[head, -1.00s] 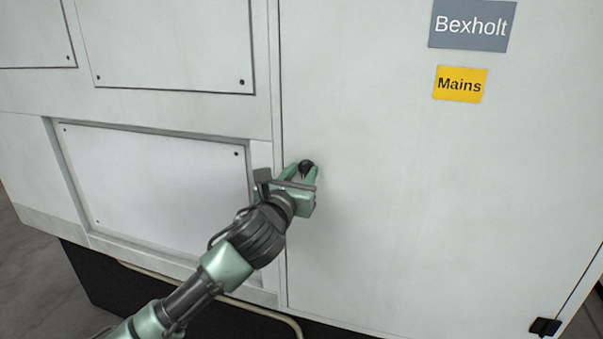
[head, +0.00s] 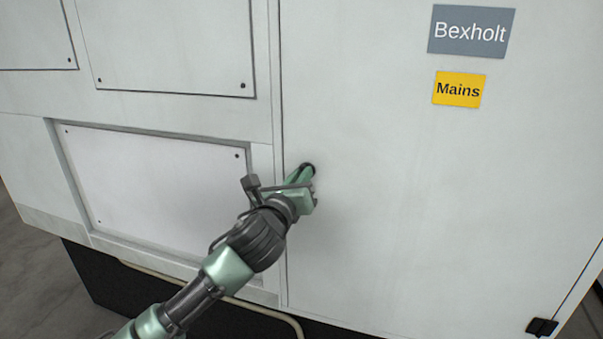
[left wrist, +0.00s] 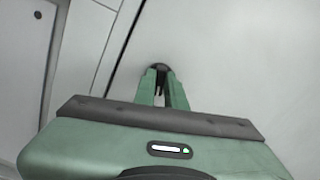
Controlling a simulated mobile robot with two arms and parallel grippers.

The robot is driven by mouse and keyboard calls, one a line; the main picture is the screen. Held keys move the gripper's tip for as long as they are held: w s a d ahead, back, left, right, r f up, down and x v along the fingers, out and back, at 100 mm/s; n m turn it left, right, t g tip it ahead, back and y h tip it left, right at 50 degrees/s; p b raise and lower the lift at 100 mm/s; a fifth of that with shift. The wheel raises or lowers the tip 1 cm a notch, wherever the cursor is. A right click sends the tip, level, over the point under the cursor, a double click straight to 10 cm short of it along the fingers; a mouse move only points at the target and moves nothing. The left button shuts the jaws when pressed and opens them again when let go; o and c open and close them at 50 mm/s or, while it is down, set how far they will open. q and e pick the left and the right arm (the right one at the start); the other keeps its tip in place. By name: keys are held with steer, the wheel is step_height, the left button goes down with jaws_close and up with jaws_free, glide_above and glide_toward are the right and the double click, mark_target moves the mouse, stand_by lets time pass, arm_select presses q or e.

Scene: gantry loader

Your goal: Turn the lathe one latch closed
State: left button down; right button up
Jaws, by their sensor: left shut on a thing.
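The latch is a small dark knob (head: 309,168) on the light grey cabinet door (head: 420,200), near the door's left edge. My left gripper (head: 304,176) reaches it from below left and is shut on it. In the left wrist view the two green fingers (left wrist: 161,86) meet the dark latch (left wrist: 159,67) at their tips. The fingers cover most of the latch, so its exact angle is hidden. My right gripper is in neither view.
The door carries a grey "Bexholt" sign (head: 471,31) and a yellow "Mains" label (head: 459,90). A black hinge (head: 541,327) sits at lower right. A screwed-on panel (head: 155,190) is left of the door seam. A pale bar (head: 262,310) runs low by my arm.

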arm_select(q)
steer(key=shift+a+f+n+p, duration=0.15)
steer(key=shift+n+p, duration=0.45)
steer(key=shift+n, duration=2.95)
steer(key=shift+f+n+p, duration=0.1)
steer(key=shift+n+p, duration=0.5)
steer(key=shift+n, duration=2.95)
steer(key=c, duration=1.5)
jaws_free()
steer(key=shift+o, duration=0.2)
steer(key=b+v, duration=0.2)
steer(key=v, duration=0.5)
steer(key=shift+s, duration=0.3)
